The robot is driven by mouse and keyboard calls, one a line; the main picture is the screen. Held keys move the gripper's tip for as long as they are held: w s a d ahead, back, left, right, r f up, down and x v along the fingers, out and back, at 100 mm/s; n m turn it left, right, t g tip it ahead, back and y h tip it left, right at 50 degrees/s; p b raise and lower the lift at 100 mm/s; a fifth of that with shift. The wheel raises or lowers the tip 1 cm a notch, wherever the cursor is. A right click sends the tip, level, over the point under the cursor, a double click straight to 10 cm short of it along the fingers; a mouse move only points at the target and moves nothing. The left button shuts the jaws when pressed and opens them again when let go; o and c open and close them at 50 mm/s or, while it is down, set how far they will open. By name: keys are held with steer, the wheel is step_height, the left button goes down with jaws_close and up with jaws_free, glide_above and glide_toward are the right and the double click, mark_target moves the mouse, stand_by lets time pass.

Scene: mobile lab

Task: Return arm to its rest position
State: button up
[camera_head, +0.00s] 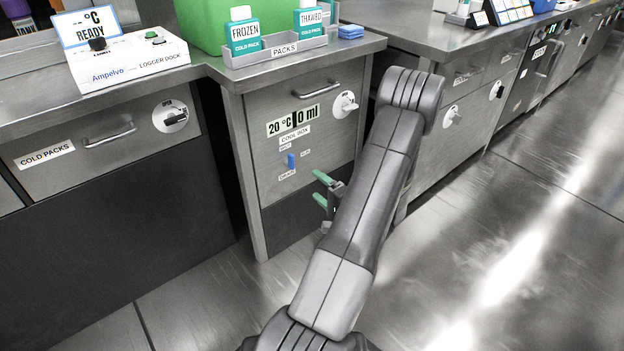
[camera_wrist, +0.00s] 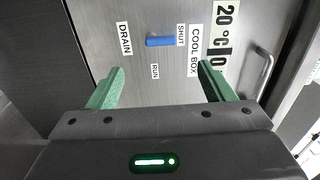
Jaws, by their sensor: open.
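My gripper (camera_head: 325,190) has green fingers and is in front of the cool box front (camera_head: 330,165), low and to the left of my grey arm. In the wrist view my gripper (camera_wrist: 160,88) is open, its two fingers wide apart with nothing between them. Beyond the fingers is a blue valve lever (camera_wrist: 160,41) on the cool box front, near the labels DRAIN, RUN and SHUT; the gripper is apart from it. The blue lever also shows in the head view (camera_head: 291,161), left of the fingers. My arm hides part of the cabinets behind it.
The cool box drawer handle (camera_head: 316,90) and a knob (camera_head: 348,104) stick out above the gripper. The counter holds a logger dock (camera_head: 130,62), a green box (camera_head: 205,22) and a cold pack rack (camera_head: 275,50). The floor (camera_head: 480,260) to the right is clear.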

mark_target(292, 164)
steer(key=shift+s+d, duration=0.1)
steer(key=shift+s, duration=0.1)
steer(key=b+x, duration=0.3)
steer(key=x, duration=1.1)
steer(key=shift+s+d, duration=0.1)
